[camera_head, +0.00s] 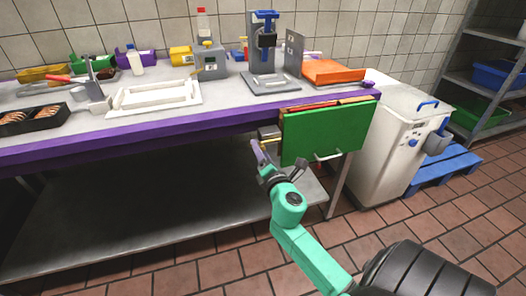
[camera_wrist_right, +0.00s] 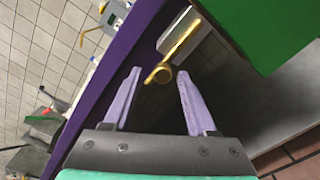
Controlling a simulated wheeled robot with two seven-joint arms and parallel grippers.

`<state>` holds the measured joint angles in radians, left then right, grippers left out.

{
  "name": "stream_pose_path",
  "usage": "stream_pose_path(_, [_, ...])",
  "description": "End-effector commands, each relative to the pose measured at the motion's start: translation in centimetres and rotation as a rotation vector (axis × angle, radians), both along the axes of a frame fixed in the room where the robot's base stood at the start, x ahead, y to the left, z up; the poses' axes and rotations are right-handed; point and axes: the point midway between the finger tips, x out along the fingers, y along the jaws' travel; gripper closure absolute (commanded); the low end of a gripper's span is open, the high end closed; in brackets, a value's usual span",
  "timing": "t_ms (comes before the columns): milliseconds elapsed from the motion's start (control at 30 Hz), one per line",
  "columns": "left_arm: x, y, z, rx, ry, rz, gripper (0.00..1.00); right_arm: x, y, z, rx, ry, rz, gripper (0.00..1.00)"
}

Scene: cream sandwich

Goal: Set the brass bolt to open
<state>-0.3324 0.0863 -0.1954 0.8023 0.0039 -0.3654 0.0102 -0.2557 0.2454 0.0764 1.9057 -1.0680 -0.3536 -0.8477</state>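The brass bolt (camera_wrist_right: 180,50) shows in the right wrist view as a thin brass rod with a round ring-shaped end, on a pale mount below the purple table edge. In the head view the bolt (camera_head: 270,136) is small, left of the green panel (camera_head: 325,130), and partly hidden by my gripper. My right gripper (camera_wrist_right: 159,74) is open, its two lilac fingers apart. In the wrist view the bolt's ring end lies between the fingertips; I cannot tell whether they touch it. In the head view my right gripper (camera_head: 262,152) is just below the bolt. My left gripper is not in view.
The green panel with a metal handle (camera_head: 328,156) hangs under the purple-edged table (camera_head: 190,125), close to my right gripper. A lower shelf (camera_head: 150,215) lies beneath. The tiled floor in front looks clear.

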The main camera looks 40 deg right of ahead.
Motion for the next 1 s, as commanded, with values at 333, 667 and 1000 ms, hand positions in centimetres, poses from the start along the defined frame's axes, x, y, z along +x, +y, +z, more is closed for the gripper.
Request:
stream_pose_path(333, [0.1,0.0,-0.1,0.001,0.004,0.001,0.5,-1.0,0.3,-0.1,0.001,0.0,-0.001,0.43])
stream_pose_path(667, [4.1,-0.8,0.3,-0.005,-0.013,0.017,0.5,-9.1,3.0,-0.7,0.004,0.004,-0.005,0.43])
stream_pose_path(1000, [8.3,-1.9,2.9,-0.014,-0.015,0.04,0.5,-13.7,4.7,-0.1,0.001,-0.001,-0.002,0.43])
